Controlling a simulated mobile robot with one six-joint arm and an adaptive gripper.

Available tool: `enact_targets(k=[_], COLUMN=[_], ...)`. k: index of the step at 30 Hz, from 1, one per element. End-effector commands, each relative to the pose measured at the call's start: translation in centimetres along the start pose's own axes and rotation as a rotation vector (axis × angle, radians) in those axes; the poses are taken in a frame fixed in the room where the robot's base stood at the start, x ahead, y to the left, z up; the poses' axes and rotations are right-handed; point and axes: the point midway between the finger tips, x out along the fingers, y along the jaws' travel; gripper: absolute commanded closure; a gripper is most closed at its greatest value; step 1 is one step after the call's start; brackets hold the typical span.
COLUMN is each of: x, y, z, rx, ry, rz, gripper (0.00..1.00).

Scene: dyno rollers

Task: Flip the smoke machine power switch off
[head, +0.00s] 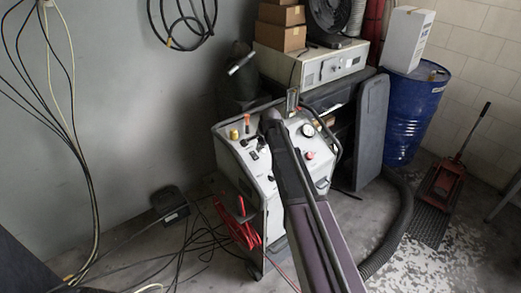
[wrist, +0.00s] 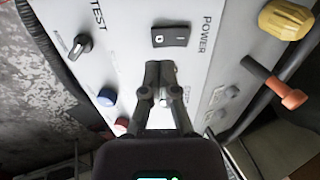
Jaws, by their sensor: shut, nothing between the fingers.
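The smoke machine (head: 236,165) is a pale grey cabinet with a sloped control panel, left of the middle in the head view. In the wrist view its power switch (wrist: 171,36) is a black rocker beside the word POWER. My gripper (wrist: 159,68) is shut and empty, with its fingertips together just below the switch in that view. A small gap shows between the tips and the switch. Whether the tips touch the panel I cannot tell. In the head view my arm covers part of the panel, and the fingertips are hard to make out.
A yellow knob (wrist: 285,19) and an orange-handled lever (wrist: 280,88) are right of the switch in the wrist view. A black TEST knob (wrist: 79,46) and a blue button (wrist: 106,97) are left. Red cable (head: 238,228) hangs on the cabinet; a blue drum (head: 411,113) stands behind right.

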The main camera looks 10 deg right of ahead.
Motion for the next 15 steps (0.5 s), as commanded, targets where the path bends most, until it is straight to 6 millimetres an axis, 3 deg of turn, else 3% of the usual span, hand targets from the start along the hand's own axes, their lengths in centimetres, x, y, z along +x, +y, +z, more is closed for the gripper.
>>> enact_targets(k=[15], x=[4.3], y=[0.1], z=[0.0], rx=[-0.001], ry=[0.000], rz=[0.000], gripper=[1.00])
